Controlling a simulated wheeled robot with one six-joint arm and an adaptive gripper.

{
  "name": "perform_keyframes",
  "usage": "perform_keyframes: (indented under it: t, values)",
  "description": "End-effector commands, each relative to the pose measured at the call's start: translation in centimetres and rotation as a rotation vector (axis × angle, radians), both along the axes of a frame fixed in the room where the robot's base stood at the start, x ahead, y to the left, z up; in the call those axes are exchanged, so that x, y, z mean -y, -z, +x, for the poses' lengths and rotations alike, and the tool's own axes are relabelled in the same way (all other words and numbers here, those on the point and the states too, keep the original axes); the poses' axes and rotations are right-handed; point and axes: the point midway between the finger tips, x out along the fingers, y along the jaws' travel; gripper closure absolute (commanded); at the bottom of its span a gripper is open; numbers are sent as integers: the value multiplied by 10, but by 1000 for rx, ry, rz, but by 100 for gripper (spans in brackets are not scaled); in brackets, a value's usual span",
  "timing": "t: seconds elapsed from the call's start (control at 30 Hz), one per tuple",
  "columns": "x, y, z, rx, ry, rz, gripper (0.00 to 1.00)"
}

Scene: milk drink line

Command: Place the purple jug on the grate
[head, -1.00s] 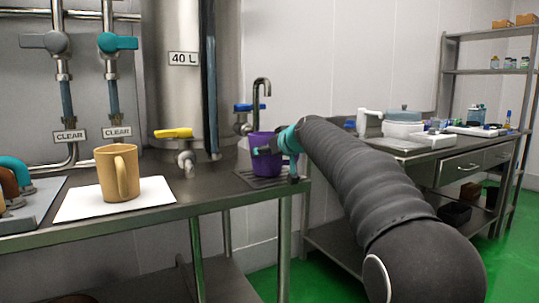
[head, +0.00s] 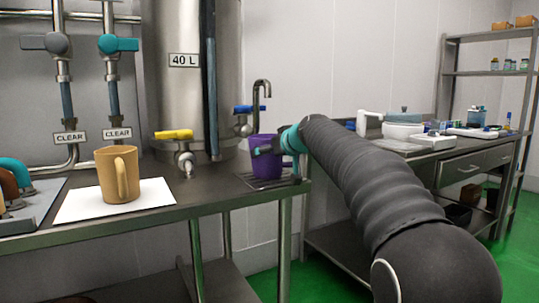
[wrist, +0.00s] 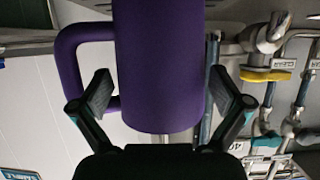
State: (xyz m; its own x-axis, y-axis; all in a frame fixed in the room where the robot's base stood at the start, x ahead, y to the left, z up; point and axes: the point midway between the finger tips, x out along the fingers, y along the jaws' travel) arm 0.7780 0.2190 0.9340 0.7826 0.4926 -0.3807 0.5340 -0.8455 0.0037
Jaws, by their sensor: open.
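The purple jug (head: 263,165) stands upright at the grate (head: 251,182), under the hooked spout at the right end of the steel table, and appears to rest on it. My gripper (head: 268,150) reaches it from the right, with one dark finger across the jug's front. In the wrist view the jug (wrist: 158,65) fills the middle, its handle (wrist: 68,60) on the left. My gripper (wrist: 163,88) is open there, one finger on each side of the jug, the left one overlapping the handle area. Contact with the fingers is hard to tell.
A tan mug (head: 112,178) stands on a white sheet (head: 152,194) at the table's left. The 40 L tank (head: 172,95) with a yellow-handled tap (head: 174,135) rises behind. A second bench (head: 407,148) with white containers is at the right.

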Motion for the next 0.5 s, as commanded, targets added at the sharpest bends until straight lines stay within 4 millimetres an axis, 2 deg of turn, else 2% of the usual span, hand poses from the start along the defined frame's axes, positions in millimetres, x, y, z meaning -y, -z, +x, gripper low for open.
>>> perform_keyframes:
  t: [0.3, 0.5]
  values:
    - [33, -24, -51, 3, 2, 1, 0]
    - [47, -35, -73, 2, 1, 1, 0]
